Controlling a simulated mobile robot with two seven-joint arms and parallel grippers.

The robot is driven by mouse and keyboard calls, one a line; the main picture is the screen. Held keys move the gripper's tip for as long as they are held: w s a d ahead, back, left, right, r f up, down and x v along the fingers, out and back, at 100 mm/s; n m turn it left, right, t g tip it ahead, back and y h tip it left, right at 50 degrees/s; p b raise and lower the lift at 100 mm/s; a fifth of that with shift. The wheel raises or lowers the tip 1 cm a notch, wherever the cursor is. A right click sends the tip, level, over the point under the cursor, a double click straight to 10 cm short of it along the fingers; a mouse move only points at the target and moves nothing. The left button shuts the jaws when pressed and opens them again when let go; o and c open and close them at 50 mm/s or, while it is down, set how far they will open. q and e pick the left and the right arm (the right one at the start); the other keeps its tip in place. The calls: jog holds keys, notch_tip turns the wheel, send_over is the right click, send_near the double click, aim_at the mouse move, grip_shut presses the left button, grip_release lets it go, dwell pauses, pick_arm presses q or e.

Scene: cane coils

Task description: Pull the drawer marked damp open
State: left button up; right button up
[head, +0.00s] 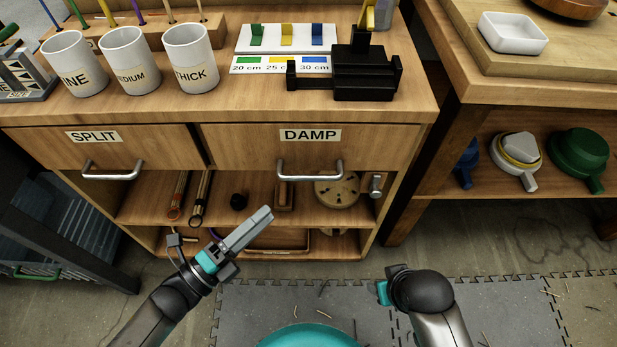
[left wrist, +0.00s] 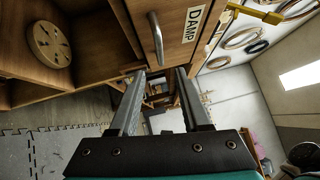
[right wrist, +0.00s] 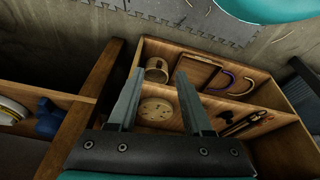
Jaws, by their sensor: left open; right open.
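The drawer marked damp (head: 370,148) is shut, its wooden front flush with the cabinet. Its white label (head: 310,135) sits above a silver bar handle (head: 310,172). My left gripper (head: 264,216) is open and empty, below and left of this handle and apart from it. In the left wrist view, the handle (left wrist: 155,38) and the DAMP label (left wrist: 192,24) lie beyond the open fingers (left wrist: 158,76). My right gripper is open and empty in the right wrist view (right wrist: 159,78), facing the lower shelves. In the head view its fingers are hidden behind the wrist.
The split drawer (head: 110,148) is shut on the left. Open shelves below hold a round wooden disc (head: 337,190) and tools. Mugs (head: 190,60) and a black fixture (head: 363,72) stand on top. A workbench (head: 520,95) stands right. Floor before the cabinet is mostly clear.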

aim_at(308, 176)
pick_arm(q)
jog(key=shift+b+x, duration=1.15)
jog(key=shift+x, duration=5.25)
pick_arm(e)
jog(key=shift+t, duration=0.4)
jog(key=shift+w+r, duration=0.2)
jog(key=shift+r, duration=1.15)
jog(key=shift+w+r, duration=0.2)
jog(key=shift+r, duration=1.1)
pick_arm(q)
jog(key=shift+c, duration=0.4)
grip_shut()
